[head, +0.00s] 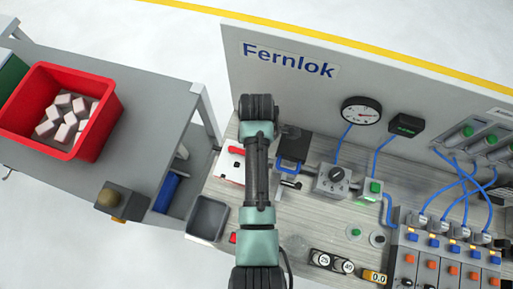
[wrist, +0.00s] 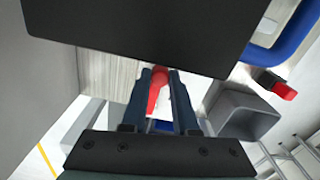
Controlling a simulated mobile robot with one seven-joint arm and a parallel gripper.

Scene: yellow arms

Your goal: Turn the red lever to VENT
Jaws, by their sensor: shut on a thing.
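In the wrist view, my gripper (wrist: 160,76) is closed around a red lever (wrist: 157,90), with one dark finger on each side of it. Its upper end shows between the fingertips, and the rest runs down between the fingers. In the head view my arm reaches over the bench, and my forearm covers much of this spot; I cannot make out the fingers there. A white panel (head: 228,167) with a red part (head: 237,150) shows just left of my arm. No VENT label is readable in either view.
A grey bin (head: 208,216) stands left of my arm; it also shows in the wrist view (wrist: 250,113). A dark plate (wrist: 140,30) fills the wrist view's top.

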